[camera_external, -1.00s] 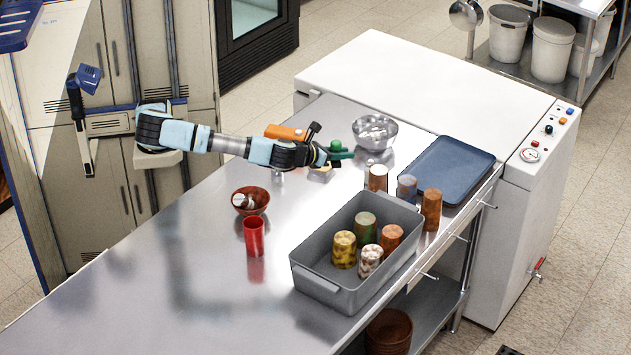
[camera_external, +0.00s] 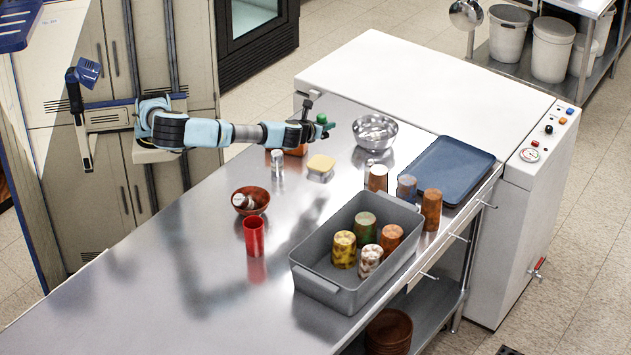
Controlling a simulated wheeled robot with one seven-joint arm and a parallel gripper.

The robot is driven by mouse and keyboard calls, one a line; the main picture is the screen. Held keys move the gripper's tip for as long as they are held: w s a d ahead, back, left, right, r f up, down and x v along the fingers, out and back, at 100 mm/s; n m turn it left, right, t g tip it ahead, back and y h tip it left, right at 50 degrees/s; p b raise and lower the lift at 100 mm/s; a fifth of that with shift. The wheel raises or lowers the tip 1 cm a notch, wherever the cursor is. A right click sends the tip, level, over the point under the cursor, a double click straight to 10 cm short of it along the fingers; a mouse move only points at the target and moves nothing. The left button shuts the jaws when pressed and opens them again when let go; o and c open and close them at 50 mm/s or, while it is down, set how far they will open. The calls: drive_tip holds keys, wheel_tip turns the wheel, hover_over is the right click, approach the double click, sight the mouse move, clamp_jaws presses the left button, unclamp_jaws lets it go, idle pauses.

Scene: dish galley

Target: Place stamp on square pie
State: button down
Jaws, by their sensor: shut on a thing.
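The square pie (camera_external: 320,163) is a small yellow block with rounded corners, standing on the steel counter towards the back. My gripper (camera_external: 328,127) is beyond it in the picture, raised above the counter. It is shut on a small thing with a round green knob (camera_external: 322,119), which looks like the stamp. The fingers and wrist hide most of the stamp, so its lower face cannot be seen. The stamp and the pie are apart, and the pie's top is bare.
A metal bowl (camera_external: 375,132) stands right of my gripper. A shaker (camera_external: 277,163) is left of the pie. A brown bowl (camera_external: 250,200), a red cup (camera_external: 254,235), a grey bin (camera_external: 318,283) with several cups and a blue tray (camera_external: 447,168) occupy the counter. The front left is clear.

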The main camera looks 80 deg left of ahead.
sight(325, 159)
wheel_tip(325, 159, down, 10)
drive_tip(key=shift+f+p, duration=0.15)
drive_tip(key=shift+p, duration=0.8)
drive_tip(key=c, duration=0.8)
unclamp_jaws()
drive_tip(key=shift+f, duration=0.1)
drive_tip(key=shift+o, duration=0.2)
drive_tip(key=shift+s+d, duration=0.1)
drive_tip(key=b+v, duration=0.2)
drive_tip(key=v, duration=0.8)
drive_tip(key=shift+d+b, duration=0.15)
drive_tip(key=shift+b, duration=0.25)
drive_tip(key=shift+s+d+r, duration=0.5)
drive_tip(key=shift+s+r, duration=0.05)
